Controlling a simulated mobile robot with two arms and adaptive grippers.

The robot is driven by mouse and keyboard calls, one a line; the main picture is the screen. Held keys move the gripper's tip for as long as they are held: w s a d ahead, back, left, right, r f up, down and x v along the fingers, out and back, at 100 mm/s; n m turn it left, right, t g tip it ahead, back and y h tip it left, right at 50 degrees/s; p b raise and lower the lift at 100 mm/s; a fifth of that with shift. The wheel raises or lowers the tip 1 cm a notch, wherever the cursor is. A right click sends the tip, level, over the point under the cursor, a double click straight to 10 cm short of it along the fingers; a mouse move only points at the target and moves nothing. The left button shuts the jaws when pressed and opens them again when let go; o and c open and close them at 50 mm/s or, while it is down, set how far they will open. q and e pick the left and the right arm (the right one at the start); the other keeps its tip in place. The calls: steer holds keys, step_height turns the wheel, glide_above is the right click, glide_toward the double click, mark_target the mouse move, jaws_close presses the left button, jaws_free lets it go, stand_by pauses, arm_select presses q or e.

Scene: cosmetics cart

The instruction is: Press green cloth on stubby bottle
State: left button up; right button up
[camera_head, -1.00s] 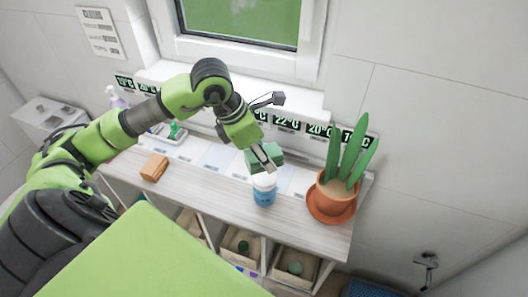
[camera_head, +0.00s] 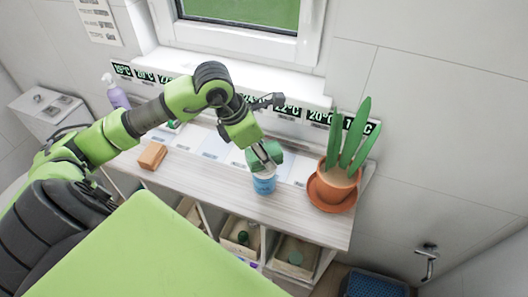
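A short blue bottle (camera_head: 264,184) with a white upper part stands on the wooden shelf top, left of the potted plant. My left gripper (camera_head: 264,162) points down over the bottle. It is shut on a green cloth (camera_head: 272,152), a folded-looking block. The cloth and fingers cover the bottle's top, and the cloth appears to touch it, though the exact contact is hidden. My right gripper is not in view.
A terracotta pot (camera_head: 333,186) with tall green leaves stands close to the right of the bottle. An orange-brown block (camera_head: 152,156) lies on the shelf top (camera_head: 210,180) at left. A pump bottle (camera_head: 117,96) stands at the back left. Open bins (camera_head: 296,256) sit below.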

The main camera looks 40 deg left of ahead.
mark_target(272, 149)
arm_select(q)
steer(key=shift+f+b, duration=0.5)
steer(key=shift+b, duration=0.05)
stand_by(0.5)
stand_by(0.4)
steer(key=shift+s+f+b, duration=0.1)
steer(key=shift+f+b, duration=0.05)
steer(key=shift+b, duration=0.2)
stand_by(1.3)
steer(key=shift+r+p, duration=2)
steer(key=shift+r, duration=1.6)
